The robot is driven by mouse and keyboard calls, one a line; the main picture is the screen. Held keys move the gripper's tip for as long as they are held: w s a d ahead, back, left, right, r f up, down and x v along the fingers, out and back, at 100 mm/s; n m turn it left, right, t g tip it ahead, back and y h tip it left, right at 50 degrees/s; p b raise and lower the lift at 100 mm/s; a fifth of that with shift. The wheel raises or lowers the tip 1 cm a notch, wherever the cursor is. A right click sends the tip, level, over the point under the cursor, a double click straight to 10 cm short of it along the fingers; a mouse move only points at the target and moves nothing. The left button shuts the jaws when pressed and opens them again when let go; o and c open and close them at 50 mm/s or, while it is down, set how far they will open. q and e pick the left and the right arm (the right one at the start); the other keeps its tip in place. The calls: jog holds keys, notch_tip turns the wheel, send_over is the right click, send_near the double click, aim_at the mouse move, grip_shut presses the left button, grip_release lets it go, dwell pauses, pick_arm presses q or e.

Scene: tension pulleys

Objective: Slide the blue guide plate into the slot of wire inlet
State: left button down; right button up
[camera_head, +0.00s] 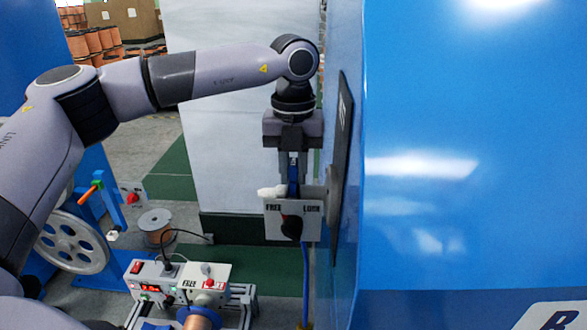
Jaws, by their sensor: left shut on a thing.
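My left arm reaches in from the left, and my left gripper (293,181) points down beside the large blue machine. It is shut on a narrow blue piece, which looks like the blue guide plate (293,173); the fingers hide most of it. A small white part (271,191) sits at the panel's upper left. I cannot clearly make out the wire inlet's slot, nor whether the plate touches anything. My right gripper is not in view.
The blue machine wall (460,130) fills the right side, close to the gripper. A control box (151,283) with switches and a copper spool (198,321) stand at the bottom. A handwheel (72,243) is at the left. A blue cable (306,275) hangs below the panel.

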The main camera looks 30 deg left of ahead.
pick_arm(q)
jog(key=shift+f, duration=0.1)
jog(key=shift+f+b, duration=0.3)
jog(key=shift+f, duration=0.1)
jog(key=shift+d+r+p, duration=0.15)
jog(key=shift+r+p, duration=0.2)
jog(key=shift+p, duration=0.05)
jog(key=shift+r, duration=0.15)
dwell(0.4)
jog(key=shift+f, duration=0.2)
jog(key=shift+f+b, duration=0.3)
jog(key=shift+b, duration=0.05)
jog(key=shift+r+p, duration=0.3)
jog(key=shift+p, duration=0.05)
